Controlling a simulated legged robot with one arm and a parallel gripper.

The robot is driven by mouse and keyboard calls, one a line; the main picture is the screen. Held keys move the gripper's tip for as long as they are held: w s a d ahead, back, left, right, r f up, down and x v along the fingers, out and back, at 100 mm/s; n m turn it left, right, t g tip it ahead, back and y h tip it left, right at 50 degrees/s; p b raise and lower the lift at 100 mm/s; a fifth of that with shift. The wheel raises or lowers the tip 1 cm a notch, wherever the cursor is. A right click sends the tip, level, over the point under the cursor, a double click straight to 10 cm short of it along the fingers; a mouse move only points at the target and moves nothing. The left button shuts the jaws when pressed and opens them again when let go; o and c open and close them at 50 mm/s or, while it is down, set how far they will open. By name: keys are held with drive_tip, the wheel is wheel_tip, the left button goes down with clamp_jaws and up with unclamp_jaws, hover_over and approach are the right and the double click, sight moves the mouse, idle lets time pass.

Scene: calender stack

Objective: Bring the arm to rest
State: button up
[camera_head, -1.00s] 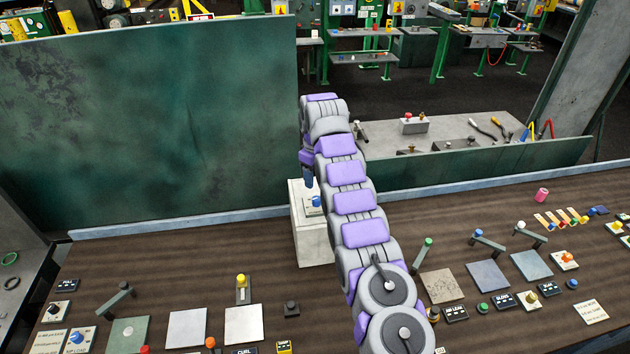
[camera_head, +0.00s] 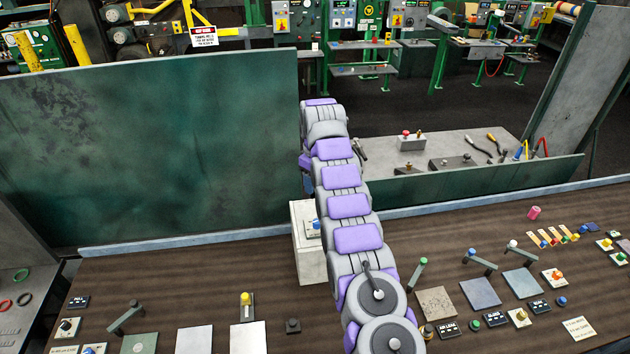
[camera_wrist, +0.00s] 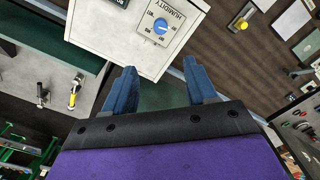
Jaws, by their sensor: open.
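My gripper (camera_wrist: 161,92) shows in the wrist view as two blue fingers set apart, with nothing between them. Just beyond the fingertips is a pale box with a blue knob (camera_wrist: 160,27) on a dial marked HUMIDITY. In the head view my purple and grey arm reaches up and away over the brown console.
The brown console (camera_head: 420,255) carries levers, knobs and plates on both sides of my arm. A tall green panel (camera_head: 150,150) stands behind it at left, a low green panel (camera_head: 480,176) at right. A grey bench (camera_head: 450,148) with hand tools lies beyond.

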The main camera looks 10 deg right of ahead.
idle(0.4)
drive_tip(key=s+r+m+g+b, duration=0.1)
drive_tip(key=s+r+m+b, duration=0.1)
drive_tip(key=s+b, duration=0.75)
drive_tip(key=s+r+m+b, duration=0.2)
drive_tip(key=s+b, duration=0.2)
drive_tip(key=s, duration=1)
drive_tip(key=s+f+m+b, duration=0.1)
drive_tip(key=s+f+b, duration=0.2)
drive_tip(key=s, duration=0.8)
drive_tip(key=s+f+m+b, duration=0.2)
drive_tip(key=s+f+b, duration=0.2)
drive_tip(key=s+f, duration=0.4)
drive_tip(key=s+f+m+b, duration=0.1)
drive_tip(key=s+f+b, duration=0.2)
drive_tip(key=s, duration=1.2)
wheel_tip(320, 180, down, 3)
drive_tip(key=shift+s+r+g, duration=0.1)
drive_tip(key=shift+s+g, duration=0.1)
drive_tip(key=shift+g, duration=0.2)
